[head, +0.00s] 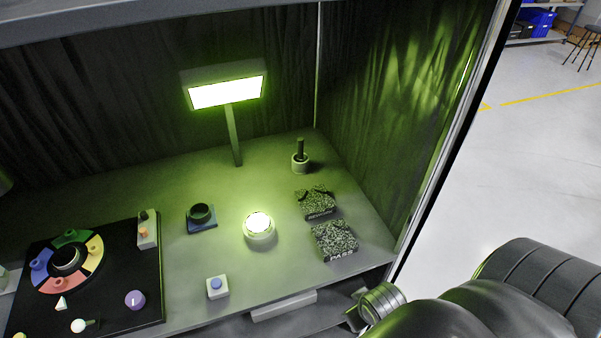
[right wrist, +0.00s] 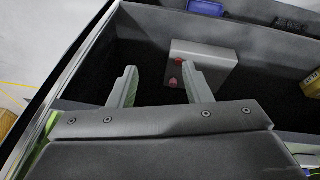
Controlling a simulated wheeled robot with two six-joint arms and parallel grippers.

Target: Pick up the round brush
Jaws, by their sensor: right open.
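A dark upright handle on a round pale base, which looks like the round brush (head: 300,162), stands at the back right of the lit table in the head view. My right gripper (right wrist: 157,82) is open in the right wrist view, with nothing between its two fingers. In the head view my right arm is at the lower right, in front of the table edge and well apart from the brush. The brush does not show in the right wrist view. I see no left gripper.
A lamp (head: 232,130), a glowing round light (head: 258,226), a dark round piece on a blue base (head: 201,217), a blue-button box (head: 217,287) and two speckled blocks (head: 333,240) share the table. A black board (head: 130,260) lies left. A grey box (right wrist: 205,60) lies beyond my right fingers.

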